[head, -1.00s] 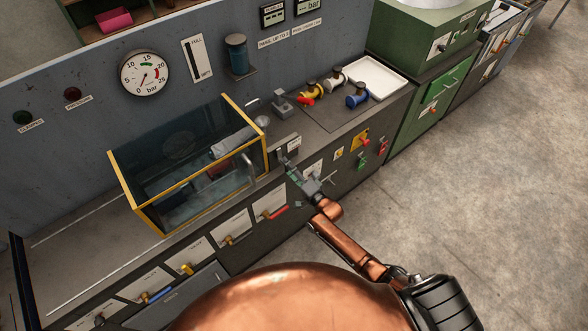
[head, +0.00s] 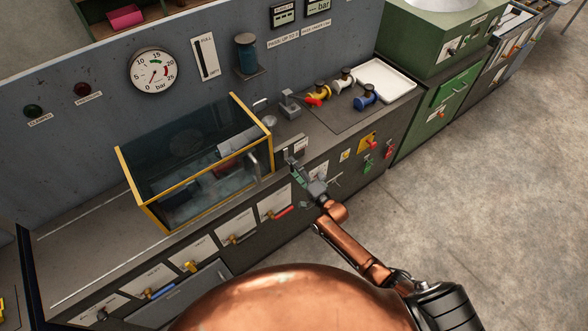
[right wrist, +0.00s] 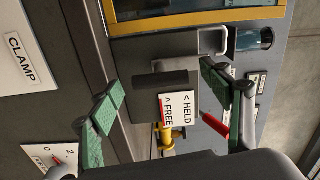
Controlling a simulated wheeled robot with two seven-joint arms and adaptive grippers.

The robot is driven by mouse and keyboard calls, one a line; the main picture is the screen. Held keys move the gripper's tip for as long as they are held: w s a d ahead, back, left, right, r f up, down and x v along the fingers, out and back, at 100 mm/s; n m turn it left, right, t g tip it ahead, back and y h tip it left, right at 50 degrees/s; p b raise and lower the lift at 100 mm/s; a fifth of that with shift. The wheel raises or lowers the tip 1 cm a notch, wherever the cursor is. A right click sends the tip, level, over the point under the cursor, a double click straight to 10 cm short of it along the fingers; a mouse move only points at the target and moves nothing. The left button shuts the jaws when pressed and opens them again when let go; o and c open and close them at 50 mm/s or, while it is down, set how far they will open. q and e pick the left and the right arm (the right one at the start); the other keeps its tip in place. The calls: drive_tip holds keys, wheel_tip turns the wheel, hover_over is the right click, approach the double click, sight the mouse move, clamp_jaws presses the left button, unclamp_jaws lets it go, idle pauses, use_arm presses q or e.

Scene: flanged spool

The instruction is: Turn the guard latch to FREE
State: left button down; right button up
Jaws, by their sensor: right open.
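The guard is a clear box with a yellow frame (head: 155,200) on the bench. Its latch shows as a dark bar (right wrist: 160,84) beside a grey bracket in the right wrist view. A white label (right wrist: 176,110) by the latch reads HELD and FREE, each with an arrow. The bar lies across the picture, above the label; I cannot tell which word it is set to. My right gripper (right wrist: 166,98) is open, its green pads on either side of the latch and label, seemingly holding nothing. In the head view the gripper (head: 297,176) is at the bench's front edge, right of the guard. My left gripper is out of view.
Several coloured levers line the front panel, including a red one (head: 282,212). Yellow, white and blue (head: 366,98) spool-like parts stand on the bench top near a white tray (head: 385,78). A pressure gauge (head: 152,71) is on the back wall. Open floor lies at right.

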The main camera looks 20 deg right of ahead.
drive_tip(key=v, duration=1.2)
idle(0.3)
drive_tip(key=s+d+f+n+g+h+b, duration=0.1)
drive_tip(key=s+d+f+n+g+h, duration=0.15)
drive_tip(key=s+f, duration=0.75)
drive_tip(key=s+d+f+n+g+h+b, duration=0.1)
drive_tip(key=s+d+f+n+g+b, duration=0.2)
drive_tip(key=f, duration=1.2)
drive_tip(key=s+d+f+n+g+h, duration=0.3)
drive_tip(key=s+f, duration=0.4)
drive_tip(key=f, duration=0.6)
drive_tip(key=s+f+n+g+b, duration=0.1)
drive_tip(key=s+f, duration=0.4)
drive_tip(key=s, duration=0.6)
drive_tip(key=s+f+n+g, duration=0.2)
drive_tip(key=s+f+g, duration=0.2)
drive_tip(key=s, duration=0.7)
drive_tip(key=s+f+n+g+b, duration=0.1)
drive_tip(key=s+f+n+g, duration=0.1)
drive_tip(key=s+f, duration=0.6)
drive_tip(key=s, duration=0.3)
drive_tip(key=shift+s+d+f+b, duration=0.2)
drive_tip(key=shift+s+b, duration=0.05)
drive_tip(key=shift+b, duration=0.1)
